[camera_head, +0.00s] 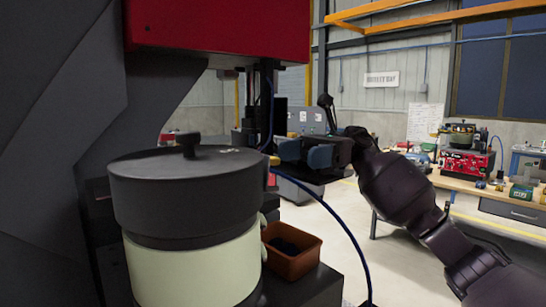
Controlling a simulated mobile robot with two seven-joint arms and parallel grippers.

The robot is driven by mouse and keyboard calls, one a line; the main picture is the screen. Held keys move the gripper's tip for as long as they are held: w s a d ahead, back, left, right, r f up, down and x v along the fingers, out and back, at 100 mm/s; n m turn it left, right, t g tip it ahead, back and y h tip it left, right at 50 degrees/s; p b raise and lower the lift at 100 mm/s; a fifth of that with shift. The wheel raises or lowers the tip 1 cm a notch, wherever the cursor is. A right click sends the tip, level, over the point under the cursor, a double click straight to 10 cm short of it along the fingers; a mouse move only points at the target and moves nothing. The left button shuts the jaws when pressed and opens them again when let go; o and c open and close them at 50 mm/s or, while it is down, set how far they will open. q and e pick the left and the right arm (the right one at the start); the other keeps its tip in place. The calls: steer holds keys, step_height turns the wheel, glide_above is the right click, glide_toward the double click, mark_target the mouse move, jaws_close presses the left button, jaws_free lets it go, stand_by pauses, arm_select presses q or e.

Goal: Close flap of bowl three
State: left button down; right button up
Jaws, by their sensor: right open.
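A large round bowl unit (187,200) stands close in front at the left of centre. It has a dark top with a knob and a cream lower body (196,270). I cannot pick out a flap or a bowl number on it. My right gripper (304,154) reaches in from the right, just beyond the bowl's right edge and beside the dark column under the red housing. It is open, with blue pads on its fingers and no object visible between them. A small yellow-orange piece (274,160) shows by its tip; I cannot tell if they touch. My left gripper is out of view.
A red housing (220,30) hangs above the bowl. An orange-brown bin (290,252) with dark contents sits right of the bowl. A blue cable (345,228) curves below my right gripper. A workbench (470,190) with equipment stands far right; open floor lies between.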

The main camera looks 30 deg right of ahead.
mark_target(272, 159)
steer(key=shift+s+a+p, duration=0.15)
steer(key=shift+a, duration=1.05)
steer(key=shift+s+a+p, duration=0.1)
steer(key=shift+s+a, duration=0.1)
steer(key=shift+a, duration=0.95)
steer(key=shift+s+a+p, duration=0.15)
steer(key=shift+a, duration=1.05)
steer(key=c, duration=0.9)
steer(key=shift+a+r+h, duration=0.1)
steer(key=shift+a+h, duration=0.15)
steer(key=shift+h, duration=0.55)
steer(key=o, duration=0.9)
steer(key=shift+d, duration=0.1)
